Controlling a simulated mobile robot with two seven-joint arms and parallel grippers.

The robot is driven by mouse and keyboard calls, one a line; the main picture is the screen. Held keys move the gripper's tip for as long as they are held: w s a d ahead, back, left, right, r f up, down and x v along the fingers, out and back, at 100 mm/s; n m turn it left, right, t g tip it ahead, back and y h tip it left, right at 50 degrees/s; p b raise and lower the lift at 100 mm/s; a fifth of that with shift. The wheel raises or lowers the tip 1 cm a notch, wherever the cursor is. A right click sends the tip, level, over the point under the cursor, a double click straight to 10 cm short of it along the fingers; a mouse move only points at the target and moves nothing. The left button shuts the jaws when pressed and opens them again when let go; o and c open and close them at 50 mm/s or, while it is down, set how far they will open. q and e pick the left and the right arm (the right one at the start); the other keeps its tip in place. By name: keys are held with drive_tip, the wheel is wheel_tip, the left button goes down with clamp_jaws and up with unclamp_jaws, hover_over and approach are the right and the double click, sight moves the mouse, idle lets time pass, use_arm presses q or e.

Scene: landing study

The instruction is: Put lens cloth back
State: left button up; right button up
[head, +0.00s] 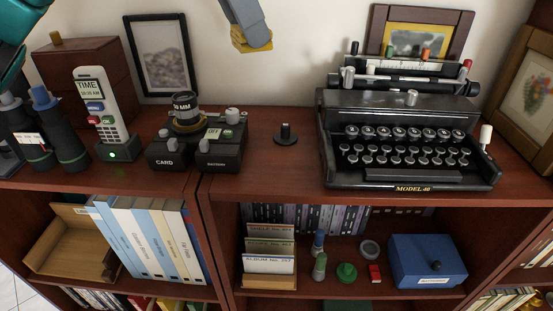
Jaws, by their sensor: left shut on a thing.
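My left gripper (252,38) hangs at the top middle, in front of the pale wall, with its upper part cut off by the frame. It is shut on a small yellow piece, which looks like the lens cloth (237,36); the grey finger hides most of it. The cloth is held well above the cabinet top (262,178), touching nothing else I can see. Below and left of it stands a black camera (222,153) with an upright lens (183,108). My right gripper is not in view.
A typewriter (400,182) fills the right of the top. A small dark knobbed stand (286,138) sits between it and the camera. Binoculars (68,145), a phone (95,105) and a wooden box (85,62) stand left. Shelves below hold a blue box (425,255) and an open wooden tray (70,250).

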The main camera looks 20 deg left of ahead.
use_arm(q)
drive_tip(key=s+d+r+m+g, duration=0.1)
drive_tip(key=s+d+m+g, duration=0.1)
drive_tip(key=d+m, duration=0.25)
hover_over(284, 174)
drive_tip(key=a, duration=0.2)
drive_tip(key=shift+m+h, duration=0.35)
drive_tip(key=shift+h, duration=0.05)
drive_tip(key=f, duration=1.5)
drive_tip(key=shift+s+d+f+b, duration=0.2)
drive_tip(key=shift+f+b, duration=0.05)
drive_tip(key=shift+b, duration=0.05)
wheel_tip(284, 174, down, 4)
drive_tip(key=shift+f+b, duration=0.25)
drive_tip(key=shift+b, duration=0.75)
drive_tip(key=shift+r, duration=0.1)
drive_tip(key=shift+f, duration=0.2)
drive_tip(key=o, duration=1.3)
